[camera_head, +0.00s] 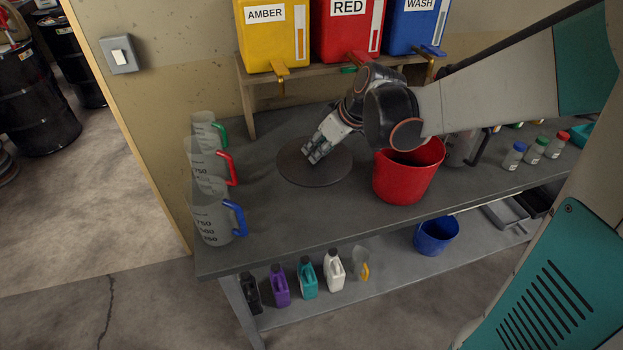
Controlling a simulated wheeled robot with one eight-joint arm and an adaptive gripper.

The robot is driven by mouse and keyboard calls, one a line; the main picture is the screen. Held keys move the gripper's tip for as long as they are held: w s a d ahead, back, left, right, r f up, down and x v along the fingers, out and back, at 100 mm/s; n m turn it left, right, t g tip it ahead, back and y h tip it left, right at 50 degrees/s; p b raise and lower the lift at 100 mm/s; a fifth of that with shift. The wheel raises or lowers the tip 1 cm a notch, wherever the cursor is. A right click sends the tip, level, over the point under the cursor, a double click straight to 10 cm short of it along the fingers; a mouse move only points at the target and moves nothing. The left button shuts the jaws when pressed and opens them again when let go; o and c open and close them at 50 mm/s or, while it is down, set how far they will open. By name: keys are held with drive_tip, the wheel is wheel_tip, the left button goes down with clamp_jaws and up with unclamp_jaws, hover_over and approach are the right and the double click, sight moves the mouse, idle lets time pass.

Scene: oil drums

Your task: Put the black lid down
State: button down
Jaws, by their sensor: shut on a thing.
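The black lid (318,174) is a flat dark disc at the middle left of the grey workbench (260,230). It looks level and very close to the bench top; I cannot tell whether it touches. My gripper (312,155) reaches down from the right and is shut on the lid near its middle. The fingers hide the part of the lid that they grip. A red bucket (405,178) stands open on the bench just right of the lid.
Measuring jugs with green, red (215,160) and blue (212,220) handles line the bench's left end. Amber (270,40), red (347,35) and blue (410,30) dispensers stand on a shelf behind. Small bottles (535,151) stand at right. Bench front before the lid is clear.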

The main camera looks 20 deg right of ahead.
sight(343, 176)
wheel_tip(343, 176, down, 17)
drive_tip(key=b, duration=0.5)
drive_tip(key=shift+w, duration=0.15)
drive_tip(key=c, duration=1.4)
unclamp_jaws()
drive_tip(key=shift+o, duration=0.2)
drive_tip(key=p+v, duration=0.3)
drive_tip(key=v, duration=0.9)
drive_tip(key=shift+r+p, duration=0.1)
drive_tip(key=shift+p, duration=0.3)
